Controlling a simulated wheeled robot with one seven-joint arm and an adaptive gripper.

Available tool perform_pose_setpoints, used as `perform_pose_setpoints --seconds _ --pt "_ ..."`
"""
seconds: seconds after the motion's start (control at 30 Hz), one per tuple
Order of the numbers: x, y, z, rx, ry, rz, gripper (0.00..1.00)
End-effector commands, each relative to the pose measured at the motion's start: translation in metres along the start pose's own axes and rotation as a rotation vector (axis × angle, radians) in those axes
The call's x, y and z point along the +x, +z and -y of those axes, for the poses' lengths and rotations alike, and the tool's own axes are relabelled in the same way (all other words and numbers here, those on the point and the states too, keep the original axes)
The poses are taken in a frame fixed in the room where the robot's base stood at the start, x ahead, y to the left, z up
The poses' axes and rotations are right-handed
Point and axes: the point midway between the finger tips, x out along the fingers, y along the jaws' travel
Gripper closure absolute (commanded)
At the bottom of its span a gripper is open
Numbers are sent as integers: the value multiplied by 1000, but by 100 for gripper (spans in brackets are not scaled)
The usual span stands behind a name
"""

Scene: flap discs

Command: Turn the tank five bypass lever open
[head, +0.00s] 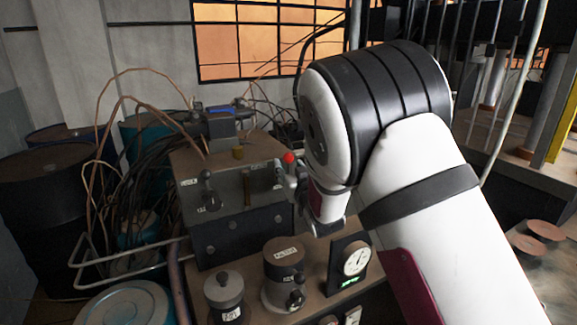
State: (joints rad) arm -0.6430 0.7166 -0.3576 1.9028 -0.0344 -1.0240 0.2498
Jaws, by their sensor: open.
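A grey control box (227,228) stands left of my arm. On its front are a black-handled lever (207,185) at the left and an upright slot-like fitting (249,187) in the middle. A red ball knob (288,157) shows at its right edge, beside my wrist. Small labels there are too small to read, so I cannot tell which lever is tank five's bypass. My gripper (301,190) is open, mostly hidden by my wrist, close to the box's right side below the red knob. I cannot tell whether it touches anything.
A capped grey cylinder (284,262) with a dark knob, a smaller knobbed canister (224,290) and a dial gauge (354,260) stand on the bench in front. Brown and black cables (110,150) hang at the left near dark drums (50,200). My arm blocks the right middle.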

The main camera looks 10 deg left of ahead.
Motion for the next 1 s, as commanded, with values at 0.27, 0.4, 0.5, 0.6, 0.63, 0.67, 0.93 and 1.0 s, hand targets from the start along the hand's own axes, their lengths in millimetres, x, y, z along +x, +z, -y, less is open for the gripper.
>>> perform_pose_setpoints --seconds 0.27,0.4,0.5,0.6,0.63,0.67,0.93,1.0 --pt "18 0 0 0 1 1 55" --pt "18 0 0 0 1 1 55" --pt "18 0 0 0 1 0 55" --pt "18 0 0 0 1 0 75" --pt "18 0 0 0 1 0 82" --pt "18 0 0 0 1 0 89" --pt "18 0 -1 1 1 -1 100" --pt "18 -1 -1 5 1 -1 100"
